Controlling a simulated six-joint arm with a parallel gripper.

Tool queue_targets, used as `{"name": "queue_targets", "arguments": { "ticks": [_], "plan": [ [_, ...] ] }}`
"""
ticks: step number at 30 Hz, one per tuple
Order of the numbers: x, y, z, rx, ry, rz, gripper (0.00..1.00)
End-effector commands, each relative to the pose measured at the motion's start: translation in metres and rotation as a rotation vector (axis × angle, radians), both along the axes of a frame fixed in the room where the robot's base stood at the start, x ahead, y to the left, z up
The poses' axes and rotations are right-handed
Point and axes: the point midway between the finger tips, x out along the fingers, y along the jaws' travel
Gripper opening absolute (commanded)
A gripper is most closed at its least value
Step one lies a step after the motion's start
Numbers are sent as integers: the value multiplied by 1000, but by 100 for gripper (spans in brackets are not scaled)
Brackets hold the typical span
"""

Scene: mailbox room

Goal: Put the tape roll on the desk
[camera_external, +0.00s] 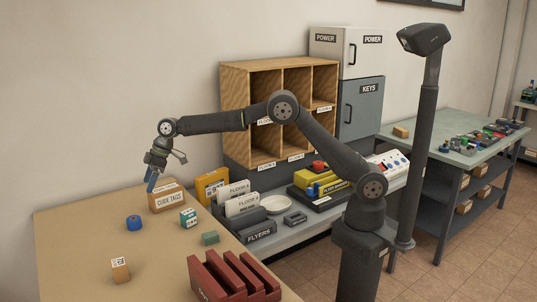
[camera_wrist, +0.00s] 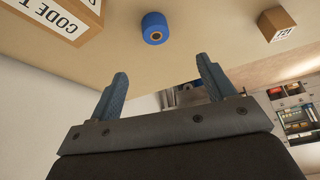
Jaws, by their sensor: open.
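A blue tape roll (camera_external: 134,222) stands on the tan desk (camera_external: 75,255) at the left, in front of the CODE TAGS box. In the wrist view the tape roll (camera_wrist: 155,28) shows at the top, beyond my fingertips, with a brown core. My gripper (camera_external: 151,188) is at the back left of the desk, above it and near the CODE TAGS box. In the wrist view my gripper (camera_wrist: 160,85) has its two blue-grey fingers wide apart with nothing between them.
Wooden pigeonholes (camera_external: 235,105) stand behind. The desk's left front is clear.

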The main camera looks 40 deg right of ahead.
Motion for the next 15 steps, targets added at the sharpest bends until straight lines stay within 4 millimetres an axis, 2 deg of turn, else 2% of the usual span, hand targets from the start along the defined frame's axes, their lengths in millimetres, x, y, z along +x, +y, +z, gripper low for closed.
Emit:
{"name": "queue_targets", "arguments": {
  "ticks": [7,12,15],
  "plan": [
    [-8,-19,-18,215,-32,3,76],
    [-6,-35,-24,283,-75,-35,76],
    [-5,-37,-29,294,-86,-45,76]
  ]
}}
